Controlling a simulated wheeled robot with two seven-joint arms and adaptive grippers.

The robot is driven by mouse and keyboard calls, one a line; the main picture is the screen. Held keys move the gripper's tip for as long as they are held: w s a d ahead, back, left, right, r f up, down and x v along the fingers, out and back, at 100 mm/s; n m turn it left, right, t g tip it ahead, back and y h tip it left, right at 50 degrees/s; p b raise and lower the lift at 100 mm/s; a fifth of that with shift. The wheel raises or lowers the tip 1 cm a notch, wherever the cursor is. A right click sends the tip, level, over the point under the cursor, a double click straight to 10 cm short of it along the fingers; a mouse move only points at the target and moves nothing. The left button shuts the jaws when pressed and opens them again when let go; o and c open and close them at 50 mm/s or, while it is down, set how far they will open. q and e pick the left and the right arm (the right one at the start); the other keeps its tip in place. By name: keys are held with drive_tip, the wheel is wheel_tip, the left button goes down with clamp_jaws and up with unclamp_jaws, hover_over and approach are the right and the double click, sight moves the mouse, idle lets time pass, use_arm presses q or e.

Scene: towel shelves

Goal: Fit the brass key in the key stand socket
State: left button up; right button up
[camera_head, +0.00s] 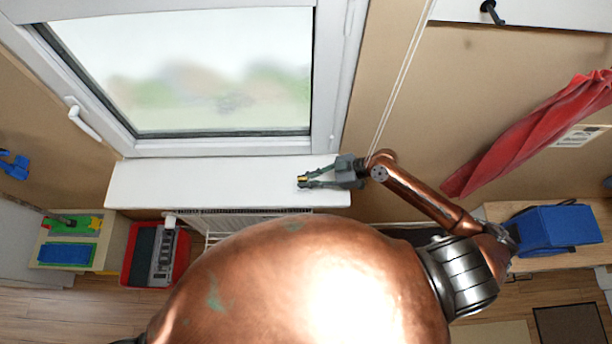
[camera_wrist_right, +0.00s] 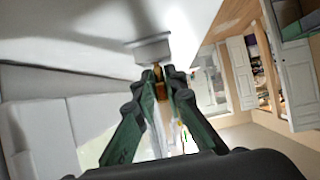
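My right gripper (camera_head: 303,182) is over the right end of the white window sill. Its fingertips are closed around the small brass key (camera_wrist_right: 157,73), which also shows as a yellowish spot in the head view (camera_head: 302,177). In the right wrist view a small grey block (camera_wrist_right: 149,48), which looks like the key stand, sits on a white surface right by the key's far end. I cannot tell whether the key touches the block or is in its socket. The socket is hidden. My left gripper is out of view.
The white sill (camera_head: 220,183) is bare left of my gripper, below the window (camera_head: 220,80). A white wire rack (camera_head: 240,224) is under it. A red crate (camera_head: 130,262) stands at lower left. A red towel (camera_head: 530,130) hangs at right, above a blue object (camera_head: 560,228).

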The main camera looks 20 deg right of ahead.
drive_tip(key=o, duration=0.6)
drive_tip(key=shift+c, duration=0.2)
drive_tip(key=shift+d+r, duration=0.1)
drive_tip(key=shift+d, duration=0.15)
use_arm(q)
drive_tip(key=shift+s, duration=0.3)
use_arm(e)
drive_tip(key=v, duration=0.7)
drive_tip(key=shift+s+d+r, duration=0.1)
drive_tip(key=shift+d+r, duration=0.05)
drive_tip(key=shift+r, duration=0.1)
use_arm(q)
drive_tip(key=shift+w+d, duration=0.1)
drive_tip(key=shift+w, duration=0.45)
